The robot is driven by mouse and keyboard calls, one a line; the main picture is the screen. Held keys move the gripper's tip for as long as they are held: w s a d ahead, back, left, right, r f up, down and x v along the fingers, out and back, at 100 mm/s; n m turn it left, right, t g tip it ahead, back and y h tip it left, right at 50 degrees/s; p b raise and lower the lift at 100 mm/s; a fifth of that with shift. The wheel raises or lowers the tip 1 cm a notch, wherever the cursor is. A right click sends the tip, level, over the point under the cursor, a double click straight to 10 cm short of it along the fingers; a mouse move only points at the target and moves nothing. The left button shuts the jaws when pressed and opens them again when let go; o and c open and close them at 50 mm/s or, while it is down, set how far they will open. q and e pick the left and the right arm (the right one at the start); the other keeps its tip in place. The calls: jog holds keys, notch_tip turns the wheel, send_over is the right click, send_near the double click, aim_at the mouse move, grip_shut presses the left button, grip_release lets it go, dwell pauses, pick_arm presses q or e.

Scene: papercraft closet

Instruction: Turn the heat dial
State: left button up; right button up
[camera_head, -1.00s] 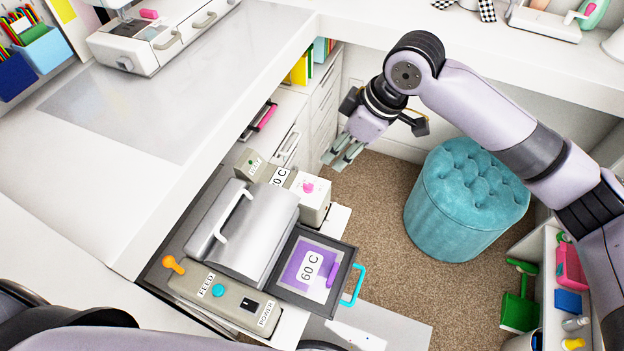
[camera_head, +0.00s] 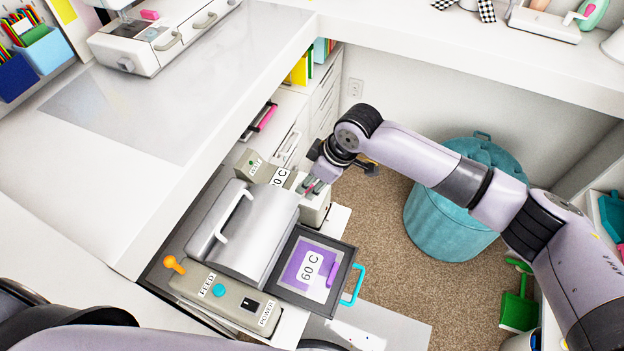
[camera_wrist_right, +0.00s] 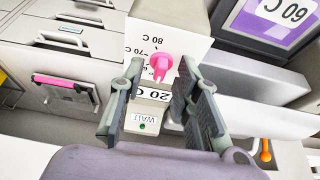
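I cannot tell any contact. My left gripper is not in view; only part of my left arm shows at the lower left.
The grey machine (camera_head: 250,238) with its white handle stands beside the block. A purple 60 C panel (camera_head: 308,268) with a cyan handle is in front. A POWER and FEED strip (camera_head: 225,300) runs along the near side. A teal stool (camera_head: 440,225) stands on the carpet.

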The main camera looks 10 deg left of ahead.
grip_shut()
dwell(0.3)
dwell(0.3)
jog(key=shift+s+r+p, duration=0.1)
jog(key=shift+r+p, duration=0.05)
jog(key=shift+p, duration=0.35)
jog(key=m+p, duration=0.2)
jog(key=p, duration=0.1)
jog(key=m+t+p, duration=0.1)
jog(key=m+p, duration=0.1)
jog(key=p, duration=0.1)
jog(key=m+t+h+p, duration=0.1)
jog(key=m+p, duration=0.1)
jog(key=p, duration=0.1)
jog(key=shift+s+a+r, duration=0.15)
jog(key=shift+s, duration=0.1)
jog(key=m+p, duration=0.2)
jog(key=m, duration=0.1)
jog(key=shift+a+t+h, duration=0.1)
jog(key=shift+t+h, duration=0.3)
jog(key=shift+f+m+p, duration=0.25)
jog(key=shift+m+p, duration=0.15)
jog(key=shift+p, duration=0.1)
